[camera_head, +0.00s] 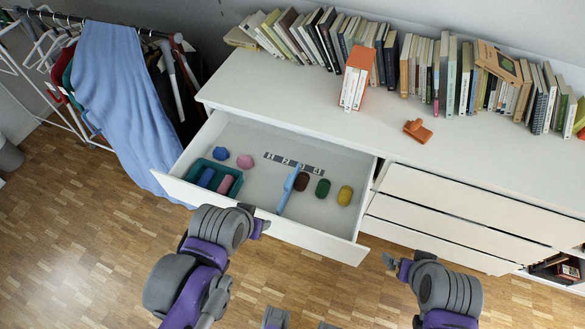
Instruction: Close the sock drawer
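The white drawer (335,245) at the left of the white dresser (300,95) is pulled far open. Inside lie rolled bundles, probably socks: blue (220,153), pink (245,161), brown (301,181), green (322,188) and yellow (345,195). A teal box (235,187) in its left part holds a blue and a pink bundle. A long light-blue item (289,188) lies in the middle. My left gripper (258,220) is at the drawer's front panel; contact is unclear. My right gripper (394,263) is right of the drawer, before the closed drawers. Their finger openings are unclear.
Books (440,75) line the back of the dresser top, with an orange-topped book group (356,78) and an orange-brown object (418,130) in front. A clothes rack with a blue cloth (125,100) stands left of the drawer. Wooden floor (85,235) is clear at the front left.

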